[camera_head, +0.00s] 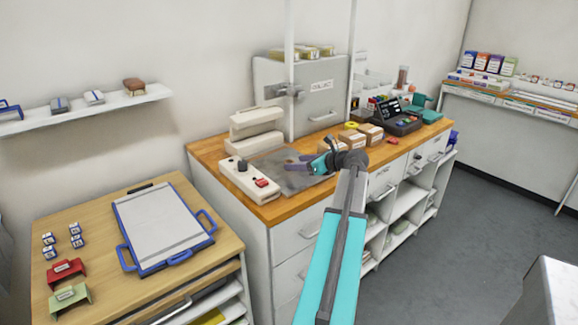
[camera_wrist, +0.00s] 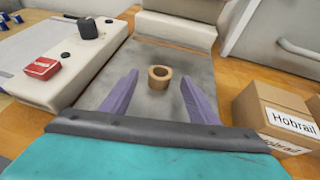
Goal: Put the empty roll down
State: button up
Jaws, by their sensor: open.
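The empty roll (camera_wrist: 159,77) is a short brown cardboard ring. In the wrist view it stands on end on the grey plate (camera_wrist: 150,103), with its hole facing up. My gripper (camera_wrist: 158,80) is open, its purple fingers spread left and right of the roll with gaps on both sides. In the head view my gripper (camera_head: 302,164) is low over the grey plate (camera_head: 283,160) on the wooden counter. I cannot make out the roll in the head view.
A white control box (camera_head: 250,181) with a black knob and red switch stands left of the plate. Cardboard boxes (camera_head: 352,138) stand to its right, one labelled Hobrail in the wrist view (camera_wrist: 278,112). A grey cabinet (camera_head: 312,95) stands behind.

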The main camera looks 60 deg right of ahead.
aim_at(286, 162)
jog(key=shift+w, duration=0.1)
jog(key=shift+p+x, duration=0.45)
jog(key=shift+x, duration=2.1)
jog(key=c, duration=1.2)
jog(key=shift+r, duration=0.1)
jog(key=shift+r, duration=1.7)
jog(key=s+d, duration=0.1)
jog(key=s, duration=0.4)
jog(key=s+d+r+b, duration=0.1)
jog(key=s+d, duration=0.1)
jog(key=s, duration=0.3)
jog(key=s+d+b, duration=0.1)
jog(key=s, duration=0.4)
jog(key=shift+s+d+r, duration=0.2)
jog(key=shift+s+d, duration=0.05)
jog(key=shift+d, duration=0.05)
